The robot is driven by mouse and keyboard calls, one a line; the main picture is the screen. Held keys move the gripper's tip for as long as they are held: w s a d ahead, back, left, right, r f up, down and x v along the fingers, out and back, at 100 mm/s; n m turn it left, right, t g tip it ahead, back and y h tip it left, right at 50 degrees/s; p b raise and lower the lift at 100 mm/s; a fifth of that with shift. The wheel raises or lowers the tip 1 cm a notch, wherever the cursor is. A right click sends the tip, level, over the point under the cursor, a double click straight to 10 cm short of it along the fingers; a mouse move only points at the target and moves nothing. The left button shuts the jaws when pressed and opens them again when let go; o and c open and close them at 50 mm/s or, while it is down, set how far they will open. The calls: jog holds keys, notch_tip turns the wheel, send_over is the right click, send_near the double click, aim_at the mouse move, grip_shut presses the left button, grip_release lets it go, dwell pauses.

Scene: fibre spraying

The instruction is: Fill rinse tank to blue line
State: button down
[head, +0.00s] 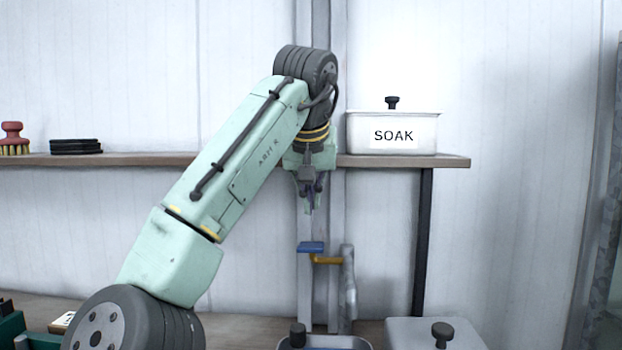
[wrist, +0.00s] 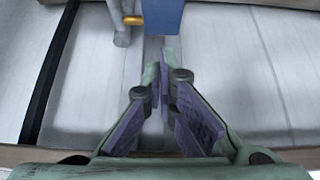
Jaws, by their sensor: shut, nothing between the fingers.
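My gripper (head: 309,207) points down in front of the wall post, its fingertips a little above a blue paddle (head: 311,246). It is shut and empty; the purple-padded fingers (wrist: 165,75) show in the wrist view. The blue paddle also shows there (wrist: 163,16), beyond the fingertips and apart from them. A yellow bar (head: 327,261) joins the paddle to an upright grey pipe (head: 348,285). Below, a grey tank (head: 362,343) with a black knob is cut off by the bottom edge. No rinse label is visible.
A white box marked SOAK (head: 425,130) stands on the wooden shelf (head: 445,161) at right. A red-handled brush (head: 12,138) and black discs (head: 76,146) lie at left. Another grey lidded tank (head: 405,333) is at lower right.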

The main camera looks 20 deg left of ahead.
send_near(313, 243)
jog(key=w+f, duration=0.2)
jog(key=shift+w+a+f, duration=0.1)
jog(key=shift+w+a, duration=0.15)
jog(key=shift+s+d+f, duration=0.1)
jog(key=shift+s+f, duration=0.1)
jog(key=shift+f, duration=0.6)
jog(key=shift+w, duration=0.1)
